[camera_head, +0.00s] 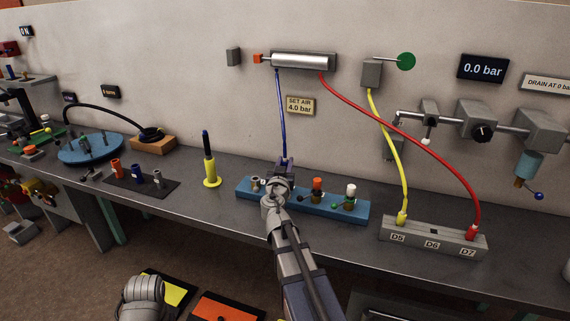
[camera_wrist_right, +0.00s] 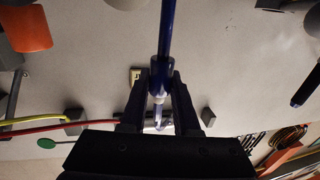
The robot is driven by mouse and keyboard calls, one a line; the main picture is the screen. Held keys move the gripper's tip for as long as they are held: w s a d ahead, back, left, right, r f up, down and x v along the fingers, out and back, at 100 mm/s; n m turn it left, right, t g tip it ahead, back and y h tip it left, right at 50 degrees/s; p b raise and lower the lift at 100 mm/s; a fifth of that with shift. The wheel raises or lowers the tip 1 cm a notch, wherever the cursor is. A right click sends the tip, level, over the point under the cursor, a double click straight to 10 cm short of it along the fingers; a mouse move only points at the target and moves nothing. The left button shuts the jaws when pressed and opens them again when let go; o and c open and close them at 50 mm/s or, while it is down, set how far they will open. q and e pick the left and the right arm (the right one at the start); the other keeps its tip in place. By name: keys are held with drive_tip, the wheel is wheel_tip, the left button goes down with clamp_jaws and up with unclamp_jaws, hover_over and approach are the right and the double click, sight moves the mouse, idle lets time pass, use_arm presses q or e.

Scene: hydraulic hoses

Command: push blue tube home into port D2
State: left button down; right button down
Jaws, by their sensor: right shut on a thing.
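The blue tube (camera_head: 281,112) hangs from the silver cylinder (camera_head: 303,61) on the wall down to the blue port block (camera_head: 337,208) on the bench. My right gripper (camera_head: 281,180) is over the left part of that block, at the tube's lower end. In the right wrist view, the gripper's two fingers (camera_wrist_right: 160,98) are shut on the blue tube's end collar (camera_wrist_right: 162,74), with a pale tip below it. The gripper hides the port under it, so I cannot tell how deep the tube's end sits. Port D2's label is not readable.
The red hose (camera_head: 408,140) and yellow hose (camera_head: 391,145) run to the grey block (camera_head: 400,236). A yellow stand (camera_head: 211,178) is to the left.

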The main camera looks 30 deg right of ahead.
drive_tip(key=shift+f+b, duration=2)
idle(0.3)
drive_tip(key=c, duration=0.6)
unclamp_jaws()
drive_tip(key=shift+o, duration=0.2)
drive_tip(key=shift+s+a, duration=0.1)
drive_tip(key=v, duration=0.7)
drive_tip(key=shift+s+a, duration=0.2)
